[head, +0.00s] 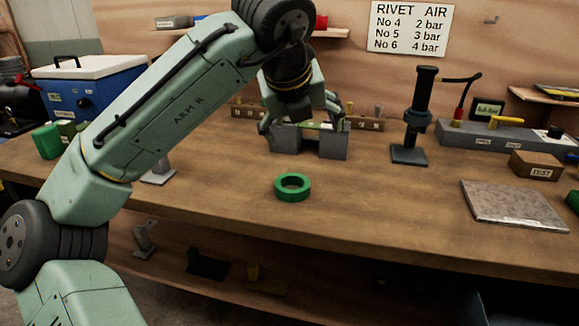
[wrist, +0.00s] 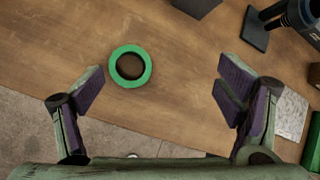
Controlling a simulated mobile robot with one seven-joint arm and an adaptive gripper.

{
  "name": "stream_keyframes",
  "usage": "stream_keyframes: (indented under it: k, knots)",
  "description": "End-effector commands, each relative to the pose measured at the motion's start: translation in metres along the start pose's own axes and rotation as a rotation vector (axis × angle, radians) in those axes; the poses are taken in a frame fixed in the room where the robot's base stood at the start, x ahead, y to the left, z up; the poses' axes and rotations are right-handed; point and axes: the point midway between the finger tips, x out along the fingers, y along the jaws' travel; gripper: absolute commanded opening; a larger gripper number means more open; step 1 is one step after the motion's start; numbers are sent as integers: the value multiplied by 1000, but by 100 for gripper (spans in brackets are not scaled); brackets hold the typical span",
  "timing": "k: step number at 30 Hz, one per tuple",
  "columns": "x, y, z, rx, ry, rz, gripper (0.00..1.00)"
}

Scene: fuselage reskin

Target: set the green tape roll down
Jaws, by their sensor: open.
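The green tape roll (head: 293,187) lies flat on the wooden workbench (head: 380,205), towards its front edge. It also shows in the wrist view (wrist: 146,72), left of the middle between the spread fingers. My gripper (head: 303,125) is open and empty.
Grey blocks (head: 332,146) stand behind the roll. A black stand (head: 409,155), a speckled plate (head: 514,206) and a brown box labelled TEST (head: 537,165) are to the right. A blue cooler (head: 95,88) is at the left. The bench around the roll is clear.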

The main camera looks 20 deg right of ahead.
Motion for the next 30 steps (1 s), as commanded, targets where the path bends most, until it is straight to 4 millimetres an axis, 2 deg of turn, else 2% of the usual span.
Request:
stream_keyframes:
  k: [1, 3, 7, 15, 22, 30]
  knots:
    - [6, 7, -13, 73, 66, 76, 87]
    - [8, 14, -26, 151, 142, 144, 87]
    - [16, 23, -39, 218, 211, 199, 87]
    - [54, 33, -47, 223, 218, 201, 87]
    - [71, 38, -49, 223, 215, 201, 87]
    - [107, 47, -56, 223, 214, 199, 87]
